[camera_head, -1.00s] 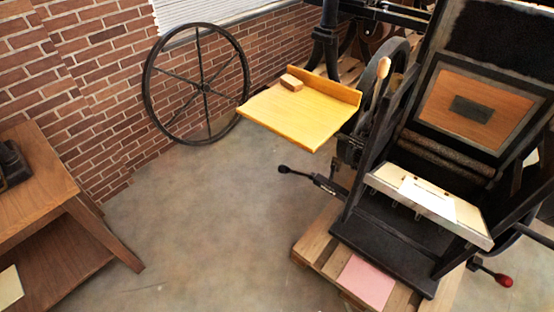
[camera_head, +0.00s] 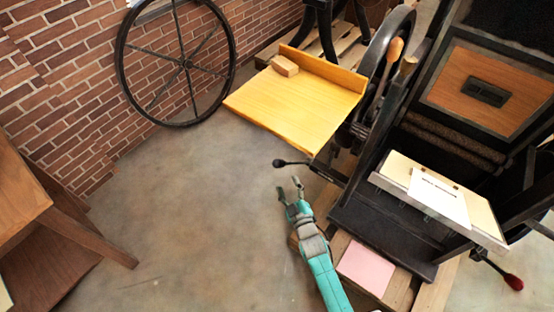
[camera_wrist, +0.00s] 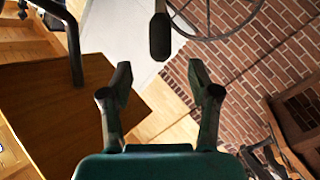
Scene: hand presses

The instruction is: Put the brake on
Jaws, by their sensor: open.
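A lever with a black knob (camera_head: 280,163) sticks out to the left from the low side of the black hand press (camera_head: 385,215). The knob also shows in the wrist view (camera_wrist: 160,38), hanging at the top middle beyond my fingertips. My gripper (camera_head: 290,187) is open and empty, just below and a little right of the knob in the head view. In the wrist view my two fingers (camera_wrist: 160,72) are spread, with the knob in line with the gap and not between them. A second lever with a red knob (camera_head: 513,283) is at the press's lower right. Neither lever is visibly labelled as the brake.
A yellow wooden board (camera_head: 290,105) with a small block (camera_head: 285,66) juts out above the lever. A pink sheet (camera_head: 366,267) lies on the pallet under the press. A large spoked wheel (camera_head: 187,63) leans on the brick wall. The floor left of my gripper is clear.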

